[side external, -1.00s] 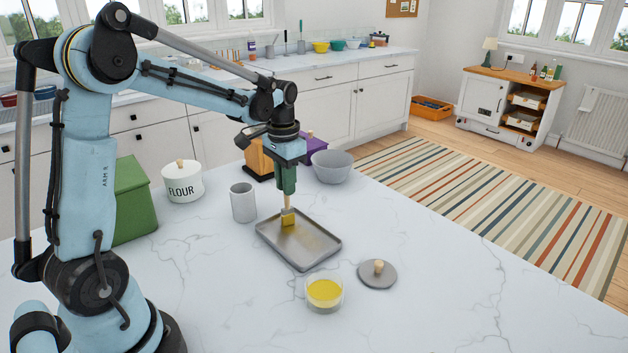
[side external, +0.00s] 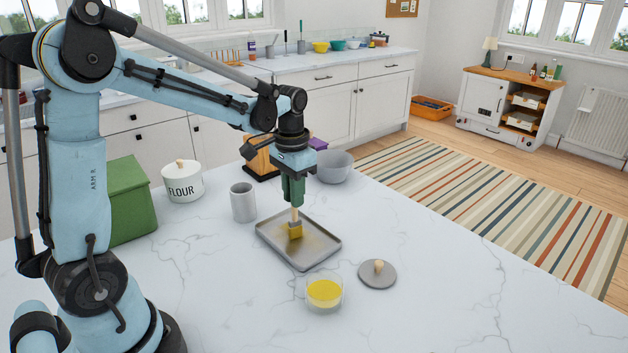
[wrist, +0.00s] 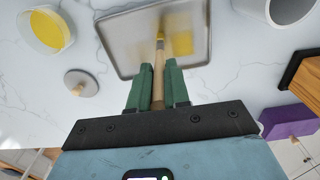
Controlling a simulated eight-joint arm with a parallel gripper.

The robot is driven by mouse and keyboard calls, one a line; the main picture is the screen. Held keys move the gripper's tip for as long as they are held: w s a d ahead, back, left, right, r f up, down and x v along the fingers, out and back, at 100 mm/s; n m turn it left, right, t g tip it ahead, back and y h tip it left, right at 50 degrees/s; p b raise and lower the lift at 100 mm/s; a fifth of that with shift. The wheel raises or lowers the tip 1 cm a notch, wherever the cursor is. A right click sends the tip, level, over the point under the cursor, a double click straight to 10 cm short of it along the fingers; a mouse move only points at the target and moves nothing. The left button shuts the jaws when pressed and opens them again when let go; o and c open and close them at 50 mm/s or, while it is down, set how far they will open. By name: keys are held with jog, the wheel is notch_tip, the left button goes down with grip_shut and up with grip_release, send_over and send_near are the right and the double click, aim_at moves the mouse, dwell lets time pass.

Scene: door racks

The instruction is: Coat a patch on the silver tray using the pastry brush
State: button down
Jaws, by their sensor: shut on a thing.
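The silver tray (side external: 318,262) lies flat on the marble counter, with a faint yellowish patch on its surface. My gripper (side external: 294,200) is above the tray, shut on the wooden handle of the pastry brush (side external: 295,230). The brush points down, its yellow bristles at the tray surface; exact contact is hard to tell. In the wrist view, the green fingers of my gripper (wrist: 158,90) flank the brush handle (wrist: 158,72), and a yellow smear shows on the tray (wrist: 120,45) beside the bristles. A clear bowl of yellow liquid (side external: 324,293) stands in front of the tray.
A grey lid with a wooden knob (side external: 377,274) lies right of the tray. A grey cup (side external: 243,203), a flour canister (side external: 183,182), a grey bowl (side external: 333,167) and a green box (side external: 133,200) stand behind or left. The counter's right side is clear.

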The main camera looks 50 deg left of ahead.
jog(key=s+d, duration=0.1)
jog(key=d, duration=0.6)
jog(key=shift+a, duration=6.6)
notch_tip(320, 180, up, 8)
jog(key=shift+s, duration=0.4)
jog(key=shift+d, duration=0.1)
